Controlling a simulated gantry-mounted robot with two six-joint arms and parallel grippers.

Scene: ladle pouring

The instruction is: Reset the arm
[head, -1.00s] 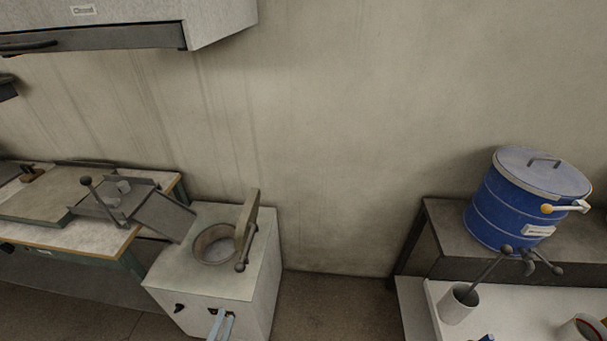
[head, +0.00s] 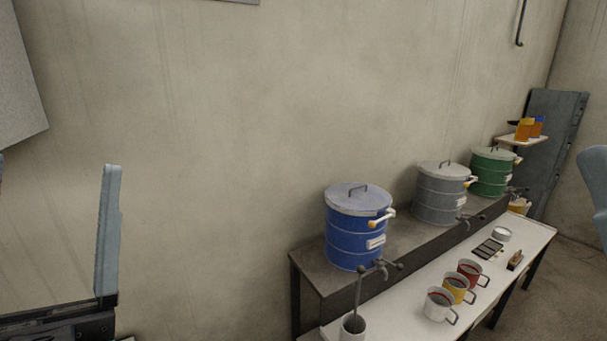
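My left gripper (head: 55,165) is at the lower left of the head view. Its two light blue fingers stand upright and wide apart, with nothing between them; one is cut by the left edge. A light blue part of my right gripper (head: 594,185) shows at the right edge, and most of it is out of view. A ladle (head: 357,293) stands in a white cup (head: 352,330) at the bottom, away from both grippers.
Blue (head: 352,230), grey (head: 438,195) and green (head: 491,173) drums with taps stand on a dark shelf. White (head: 437,306), yellow (head: 458,290) and red (head: 470,271) mugs stand on the white table (head: 520,240) before them. A grey cabinet (head: 555,150) stands far right.

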